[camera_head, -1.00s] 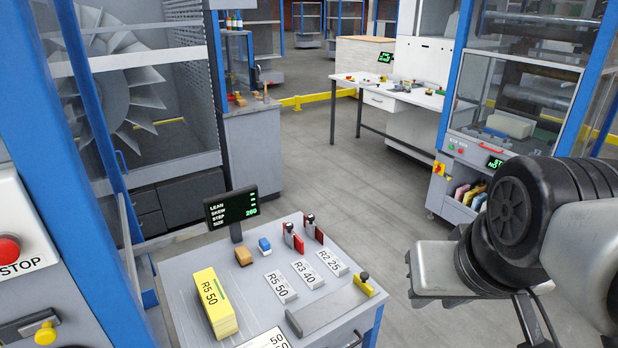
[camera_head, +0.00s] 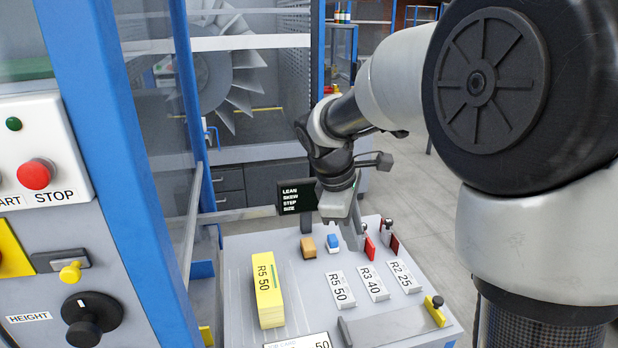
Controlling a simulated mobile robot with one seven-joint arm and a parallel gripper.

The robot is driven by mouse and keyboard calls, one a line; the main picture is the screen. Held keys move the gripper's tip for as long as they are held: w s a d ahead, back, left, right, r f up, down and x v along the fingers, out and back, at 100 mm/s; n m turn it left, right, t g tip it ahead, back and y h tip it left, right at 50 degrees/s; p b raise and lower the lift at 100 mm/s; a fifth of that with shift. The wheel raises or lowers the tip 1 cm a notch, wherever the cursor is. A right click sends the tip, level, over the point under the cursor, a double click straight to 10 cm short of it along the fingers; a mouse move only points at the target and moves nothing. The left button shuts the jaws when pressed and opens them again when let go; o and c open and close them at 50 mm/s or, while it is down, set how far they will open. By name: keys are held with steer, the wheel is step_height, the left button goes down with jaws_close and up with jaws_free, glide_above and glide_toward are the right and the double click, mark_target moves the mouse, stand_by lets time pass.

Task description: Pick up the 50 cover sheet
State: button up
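Several things here bear a 50. A white stack marked R5 50 (camera_head: 340,290) lies on the grey worktop, left of similar stacks marked R3 40 (camera_head: 373,284) and R2 25 (camera_head: 404,277). A taller yellow stack (camera_head: 267,290) left of them is also marked R5 50. A white card (camera_head: 300,342) showing 50 is cut off at the bottom edge. I cannot tell which is the cover sheet. My gripper (camera_head: 354,238) points down over the back of the worktop, behind the white stacks and near the red-faced stamps. Its finger gap is not clear, and nothing shows held.
An orange block (camera_head: 308,247) and a blue block (camera_head: 333,243) sit behind the stacks, near a red-faced stamp (camera_head: 370,247). A dark display (camera_head: 297,196) stands at the back edge. A grey bar with a yellow end (camera_head: 434,311) lies front right. A blue post (camera_head: 112,150) rises left.

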steer(key=w+a+f+n+g+h+b, duration=0.1)
steer(key=w+a+f+n, duration=0.2)
steer(key=f, duration=0.5)
steer(key=w+a+f+n+b, duration=0.1)
steer(key=w+f+n+b, duration=0.15)
steer(key=w+f, duration=0.4)
glide_toward(350, 298)
steer(key=s, duration=0.1)
steer(key=s+n, duration=0.1)
steer(key=shift+s+d+f+b, duration=0.2)
steer(key=shift+s+b, duration=0.1)
steer(key=shift+b, duration=0.1)
steer(key=shift+d+b+x, duration=0.2)
steer(key=shift+b+x, duration=0.2)
steer(key=shift+x, duration=2.5)
steer(key=shift+r, duration=0.15)
jaws_close()
